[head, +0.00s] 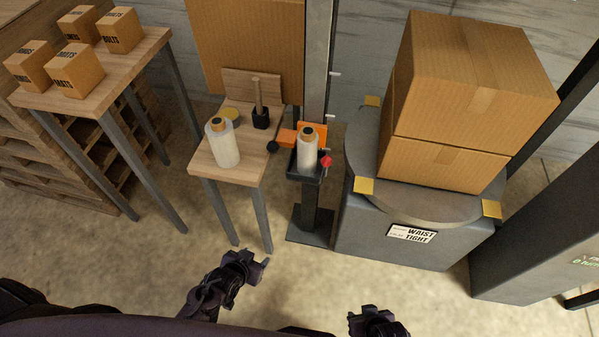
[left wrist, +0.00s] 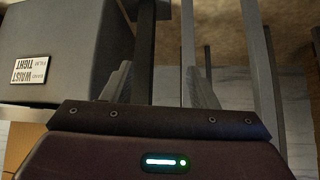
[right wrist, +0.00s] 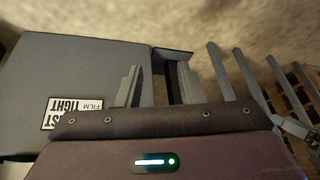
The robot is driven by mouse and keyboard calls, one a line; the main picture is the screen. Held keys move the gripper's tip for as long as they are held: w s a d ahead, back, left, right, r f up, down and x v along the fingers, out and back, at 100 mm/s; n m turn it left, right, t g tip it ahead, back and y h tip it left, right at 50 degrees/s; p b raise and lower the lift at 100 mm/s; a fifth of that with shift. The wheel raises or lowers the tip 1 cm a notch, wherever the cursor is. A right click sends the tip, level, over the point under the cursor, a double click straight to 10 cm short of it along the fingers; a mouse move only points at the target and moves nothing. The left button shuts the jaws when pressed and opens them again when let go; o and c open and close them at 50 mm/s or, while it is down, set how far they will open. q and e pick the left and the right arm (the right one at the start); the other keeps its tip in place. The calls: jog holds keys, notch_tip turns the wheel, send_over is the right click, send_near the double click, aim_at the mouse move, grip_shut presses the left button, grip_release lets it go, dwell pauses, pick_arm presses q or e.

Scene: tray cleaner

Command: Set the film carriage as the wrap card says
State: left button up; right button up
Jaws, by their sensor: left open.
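The film carriage (head: 313,131) is orange and sits on the grey mast (head: 318,60). A film roll (head: 307,148) stands upright in its black tray, with a red knob (head: 327,162) at the right. The wrap card (head: 411,233) is on the front of the turntable base and reads "WRIST" and "FILM TIGHT"; its smaller print is unclear. It also shows in the left wrist view (left wrist: 30,70) and partly in the right wrist view (right wrist: 72,112). My left gripper (head: 262,261) is open and empty, in front of the mast foot. My right gripper (head: 362,313) is open and empty, lower right.
Two stacked cartons (head: 470,85) stand on the round turntable (head: 362,150). A small wooden table (head: 205,165) left of the mast holds a spare film roll (head: 222,143) and a brush-like tool (head: 260,115). Another table (head: 115,95) carries several small boxes. The floor in front is clear.

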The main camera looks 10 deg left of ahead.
pick_arm(q)
jog(key=w+r+t+b, duration=0.2)
jog(key=w+b, duration=0.1)
jog(key=w, duration=0.2)
jog(key=m+t+h+b, duration=0.2)
jog(key=t+b, duration=0.6)
jog(key=b, duration=0.3)
send_near(270, 152)
jog(key=x, duration=0.2)
jog(key=b+x, duration=0.1)
jog(key=x, duration=0.5)
jog(key=shift+w+r, duration=0.1)
jog(key=shift+w, duration=0.25)
jog(key=shift+w+d, duration=0.1)
jog(key=shift+w, duration=0.15)
pick_arm(e)
jog(key=w+a+r+t+y, duration=0.1)
jog(key=w+a+r+t, duration=0.1)
jog(key=r, duration=0.5)
jog(key=w+a+r+t+y, duration=0.2)
jog(key=w+a+r+t, duration=0.1)
jog(key=w+r, duration=0.3)
jog(key=w+a+r+n+t+y, duration=0.1)
jog(key=w+r+t, duration=0.3)
jog(key=r, duration=0.5)
jog(key=shift+w+a+r, duration=0.25)
jog(key=shift+w+a, duration=0.25)
jog(key=shift+a, duration=0.15)
pick_arm(q)
grip_shut()
